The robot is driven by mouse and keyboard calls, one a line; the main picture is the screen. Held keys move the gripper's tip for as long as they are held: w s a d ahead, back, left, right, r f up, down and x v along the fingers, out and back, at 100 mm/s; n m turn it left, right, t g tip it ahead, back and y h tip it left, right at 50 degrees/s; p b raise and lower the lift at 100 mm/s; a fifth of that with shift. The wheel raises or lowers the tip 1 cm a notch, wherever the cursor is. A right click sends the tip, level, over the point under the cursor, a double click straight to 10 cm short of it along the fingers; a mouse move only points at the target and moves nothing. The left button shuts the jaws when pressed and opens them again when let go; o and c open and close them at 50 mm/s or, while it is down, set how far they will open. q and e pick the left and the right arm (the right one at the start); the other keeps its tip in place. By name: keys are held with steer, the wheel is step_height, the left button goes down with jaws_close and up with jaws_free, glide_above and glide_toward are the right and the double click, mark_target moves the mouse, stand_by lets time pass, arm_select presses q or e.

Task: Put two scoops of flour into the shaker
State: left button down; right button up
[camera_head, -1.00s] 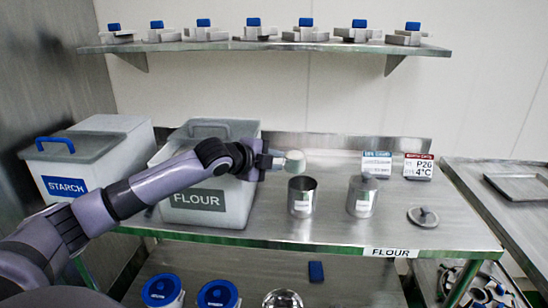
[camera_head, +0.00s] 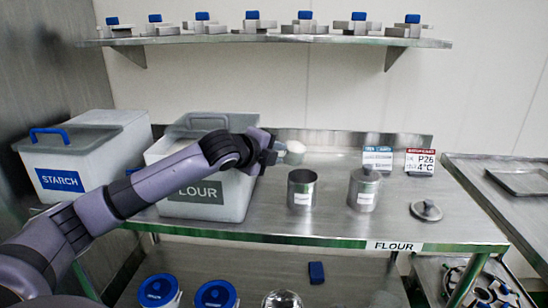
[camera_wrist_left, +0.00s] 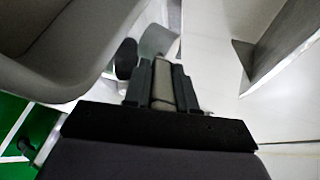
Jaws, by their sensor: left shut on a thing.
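My left gripper (camera_head: 274,151) is shut on the handle of a scoop (camera_head: 295,147), held in the air beyond and above the open metal shaker (camera_head: 301,190). The scoop looks pale; its contents are too small to tell. In the left wrist view the fingers (camera_wrist_left: 161,85) grip the beige scoop handle (camera_wrist_left: 163,78). The flour bin (camera_head: 232,207) is left of the shaker, partly hidden by my arm. A second metal container (camera_head: 364,192) stands right of the shaker. A round lid (camera_head: 426,211) lies on the table farther right. My right gripper is not in view.
The starch bin (camera_head: 85,150) stands at the far left. Two small signs (camera_head: 377,160) stand at the back. A wall shelf (camera_head: 265,39) holds several blue-handled parts. The table (camera_head: 330,228) is clear in front of the shaker.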

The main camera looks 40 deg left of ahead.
arm_select(q)
steer(key=shift+d+f+m+y+b, duration=0.15)
steer(key=shift+d+m+y+b, duration=0.25)
steer(key=shift+b, duration=0.55)
steer(key=shift+d+f+m+y+b, duration=0.1)
steer(key=shift+m+y+b, duration=0.2)
steer(key=shift+m+b, duration=0.5)
steer(key=d+f+m+t+y+b, duration=0.1)
steer(key=m+t+b, duration=0.1)
steer(key=m, duration=0.2)
steer(key=d+f+m+t+y+b, duration=0.1)
steer(key=d+m+t+b, duration=0.1)
steer(key=m, duration=0.3)
steer(key=d+f+m+t+y+b, duration=0.1)
steer(key=m+t+b, duration=0.1)
steer(key=m, duration=0.2)
steer(key=shift+s+d+f+m+y, duration=0.15)
steer(key=shift+s+m+y, duration=0.1)
steer(key=shift+m+y, duration=0.15)
stand_by(0.7)
